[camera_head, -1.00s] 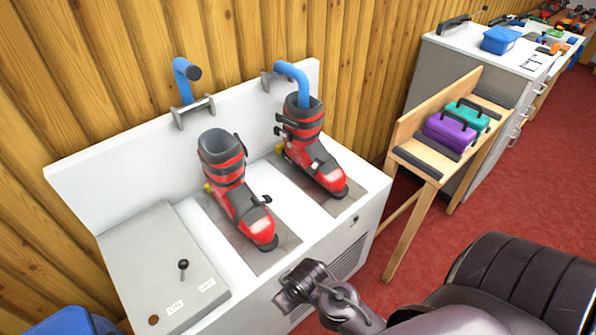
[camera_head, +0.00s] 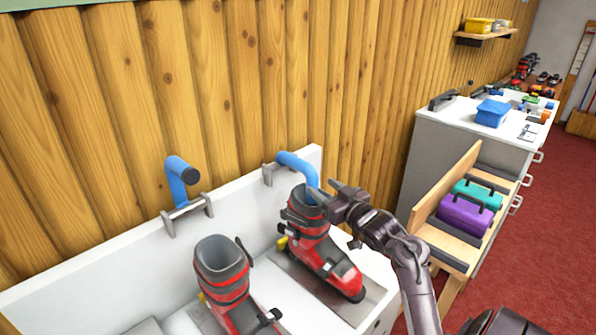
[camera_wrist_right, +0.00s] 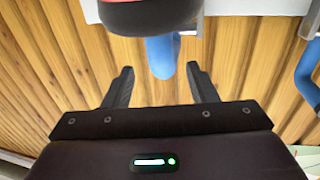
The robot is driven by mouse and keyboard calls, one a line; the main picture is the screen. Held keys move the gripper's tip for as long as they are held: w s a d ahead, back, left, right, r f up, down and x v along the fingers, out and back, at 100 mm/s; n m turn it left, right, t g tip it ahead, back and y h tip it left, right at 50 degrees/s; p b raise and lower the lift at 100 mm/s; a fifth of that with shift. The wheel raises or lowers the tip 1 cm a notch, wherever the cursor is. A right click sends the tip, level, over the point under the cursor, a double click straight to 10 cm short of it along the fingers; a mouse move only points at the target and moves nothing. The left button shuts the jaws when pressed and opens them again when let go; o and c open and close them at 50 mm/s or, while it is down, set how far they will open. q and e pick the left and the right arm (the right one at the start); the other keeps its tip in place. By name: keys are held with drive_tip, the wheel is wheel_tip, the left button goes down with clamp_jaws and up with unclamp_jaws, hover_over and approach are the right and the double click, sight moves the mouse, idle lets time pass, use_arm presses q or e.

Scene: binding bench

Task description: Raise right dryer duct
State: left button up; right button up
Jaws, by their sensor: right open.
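The right dryer duct (camera_head: 298,163) is a blue bent tube that curves from its wall bracket down into the top of the right red-and-black boot (camera_head: 318,248). My right gripper (camera_head: 322,191) is open beside the duct's lower end, just above the boot's cuff. In the right wrist view the duct (camera_wrist_right: 162,55) shows between and beyond the two open fingertips (camera_wrist_right: 160,72); whether they touch it is unclear. The boot's dark and red edge (camera_wrist_right: 150,14) fills the top there. The left duct (camera_head: 181,180) stands raised above the left boot (camera_head: 222,275). My left gripper is out of view.
The white dryer's back panel (camera_head: 110,250) runs along the wooden wall. Metal brackets (camera_head: 188,212) hold the ducts.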

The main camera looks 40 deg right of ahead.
sight(316, 180)
drive_tip(key=shift+w+d, duration=0.1)
drive_tip(key=shift+w, duration=1.1)
drive_tip(key=w, duration=0.1)
drive_tip(key=w+p, duration=0.1)
drive_tip(key=shift+w+d+r, duration=0.2)
drive_tip(key=shift+w+r, duration=0.1)
drive_tip(key=shift+w, duration=0.1)
drive_tip(key=shift+w+d+f, duration=0.1)
drive_tip(key=shift+w+f, duration=0.05)
drive_tip(key=shift+w, duration=0.4)
drive_tip(key=shift+w+f, duration=0.15)
drive_tip(key=shift+w, duration=0.6)
drive_tip(key=shift+s, duration=0.15)
drive_tip(key=c, duration=0.7)
clamp_jaws()
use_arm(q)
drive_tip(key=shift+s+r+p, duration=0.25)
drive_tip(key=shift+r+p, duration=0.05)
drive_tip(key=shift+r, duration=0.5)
use_arm(e)
drive_tip(key=shift+r, duration=0.1)
